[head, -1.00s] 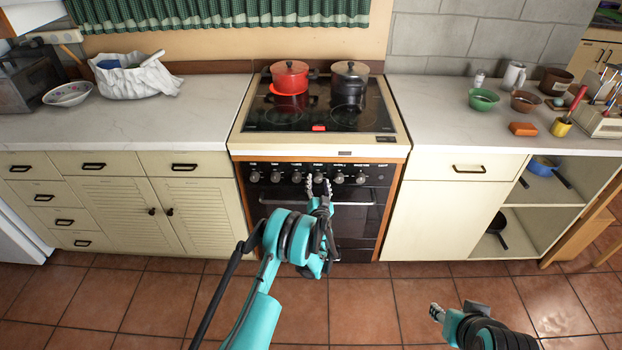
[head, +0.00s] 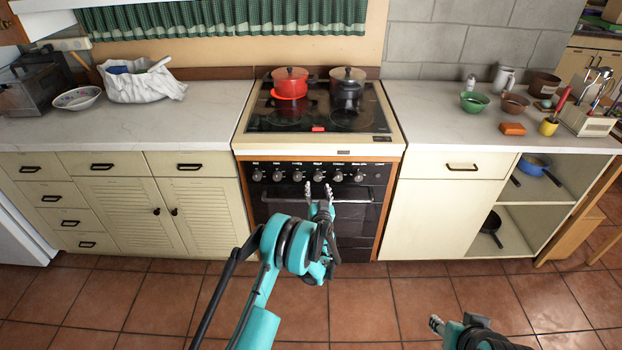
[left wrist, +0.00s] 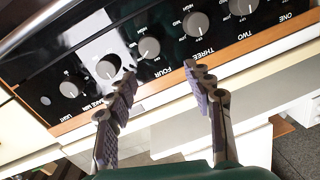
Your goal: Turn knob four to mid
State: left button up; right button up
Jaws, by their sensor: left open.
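Knob four (head: 318,176) is a round grey knob on the stove's black front panel, fourth from the left in the head view. In the left wrist view, knob four (left wrist: 149,47) shows beside its "FOUR" label, tilted in the picture. Its exact setting is too small to tell. My left gripper (head: 319,188) is open and empty, its fingertips just below knob four in the head view. In the left wrist view the left gripper (left wrist: 164,72) has its fingers either side of the "FOUR" label, apart from the knob. My right gripper (head: 437,325) is low at the bottom right, partly cut off.
Neighbouring knobs (head: 297,176) stand close on both sides of knob four. The oven door (head: 350,220) with its handle is below. A red pot (head: 290,80) and a dark pot (head: 347,84) stand on the hob. The tiled floor before the stove is clear.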

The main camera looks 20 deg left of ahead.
pick_arm(q)
notch_tip(320, 180, up, 8)
jog(key=s+a+g, duration=0.1)
jog(key=s+a, duration=0.1)
jog(key=shift+n+g+y, duration=0.3)
jog(key=shift+n, duration=0.1)
jog(key=shift+r, duration=0.1)
